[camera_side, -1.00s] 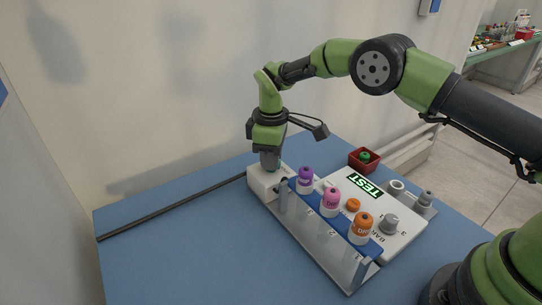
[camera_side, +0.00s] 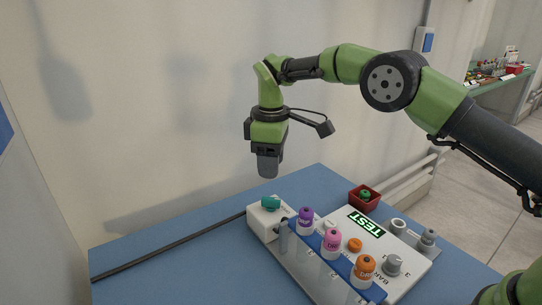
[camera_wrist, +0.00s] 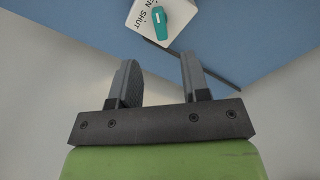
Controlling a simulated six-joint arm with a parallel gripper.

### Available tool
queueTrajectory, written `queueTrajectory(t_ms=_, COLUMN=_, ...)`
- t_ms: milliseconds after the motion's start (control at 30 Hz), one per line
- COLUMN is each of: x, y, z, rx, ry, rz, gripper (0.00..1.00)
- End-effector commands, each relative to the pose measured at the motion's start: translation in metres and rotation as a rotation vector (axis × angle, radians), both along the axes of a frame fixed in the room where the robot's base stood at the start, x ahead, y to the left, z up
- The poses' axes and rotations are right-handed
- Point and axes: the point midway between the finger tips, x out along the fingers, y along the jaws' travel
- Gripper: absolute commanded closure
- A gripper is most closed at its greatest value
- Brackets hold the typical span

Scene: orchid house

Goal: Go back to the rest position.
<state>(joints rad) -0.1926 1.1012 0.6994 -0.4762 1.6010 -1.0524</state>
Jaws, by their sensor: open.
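My gripper (camera_side: 267,174) hangs in the air above the back left of the blue table, pointing down, open and empty. In the wrist view its two fingers (camera_wrist: 160,75) stand apart with nothing between them. Below it in the side view is a white box with a teal knob (camera_side: 270,203) on top. The knob also shows in the wrist view (camera_wrist: 158,20), beyond the fingertips, beside lettering that reads SHUT and part of another word. My gripper is clear of the box.
A rack holds tubes with purple (camera_side: 306,215), pink (camera_side: 331,238) and orange (camera_side: 364,268) caps. A white panel with a lit TEST sign (camera_side: 367,224) adjoins it. A red box (camera_side: 365,200) stands behind. A dark rod (camera_side: 170,245) lies on the table; the left side is otherwise clear.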

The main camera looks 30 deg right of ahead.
Motion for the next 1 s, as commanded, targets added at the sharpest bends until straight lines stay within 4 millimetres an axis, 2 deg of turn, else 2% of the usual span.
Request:
queueTrajectory(t_ms=133, x=0.0, y=0.0, z=0.012, rx=0.001, ry=-0.002, rz=0.0, gripper=0.57)
queueTrajectory(t_ms=467, x=0.0, y=0.0, z=0.014, rx=0.001, ry=0.0, rz=-0.002, gripper=0.57)
queueTrajectory(t_ms=567, x=-0.002, y=-0.002, z=0.023, rx=0.006, ry=-0.011, rz=-0.018, gripper=0.57)
queueTrajectory(t_ms=667, x=-0.007, y=-0.006, z=0.047, rx=0.023, ry=-0.042, rz=-0.068, gripper=0.57)
queueTrajectory(t_ms=767, x=-0.021, y=-0.013, z=0.082, rx=0.05, ry=-0.088, rz=-0.153, gripper=0.57)
queueTrajectory(t_ms=900, x=-0.054, y=-0.024, z=0.13, rx=0.105, ry=-0.159, rz=-0.298, gripper=0.57)
queueTrajectory(t_ms=1000, x=-0.083, y=-0.032, z=0.156, rx=0.147, ry=-0.208, rz=-0.404, gripper=0.57)
